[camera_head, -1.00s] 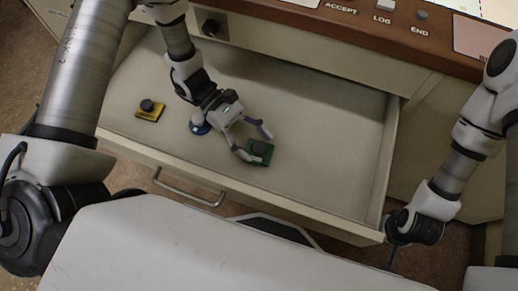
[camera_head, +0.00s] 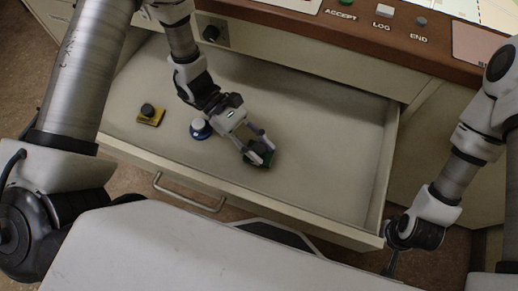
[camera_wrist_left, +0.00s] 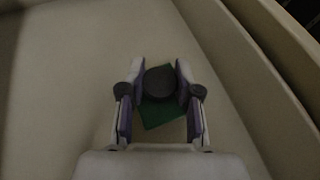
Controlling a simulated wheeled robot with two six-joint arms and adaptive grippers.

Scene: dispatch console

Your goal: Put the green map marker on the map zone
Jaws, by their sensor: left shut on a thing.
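The green map marker (camera_wrist_left: 162,112) has a flat green base and a dark round knob (camera_wrist_left: 160,82). It is in the open drawer; in the head view its green base (camera_head: 266,163) is mostly hidden by my gripper. My left gripper (camera_head: 261,154) is shut on the marker's knob, with one finger on each side in the left wrist view. Whether the base still touches the drawer floor I cannot tell. My right gripper (camera_head: 391,268) is low, outside the drawer's right front corner, and its fingers are mostly hidden. The map zone cannot be made out for certain.
A yellow marker (camera_head: 150,115) and a blue marker (camera_head: 200,129) stand in the drawer (camera_head: 330,150), left of my left gripper. The drawer's right half is clear. The console top (camera_head: 440,45) with ACCEPT, LOG and END buttons lies above and behind it.

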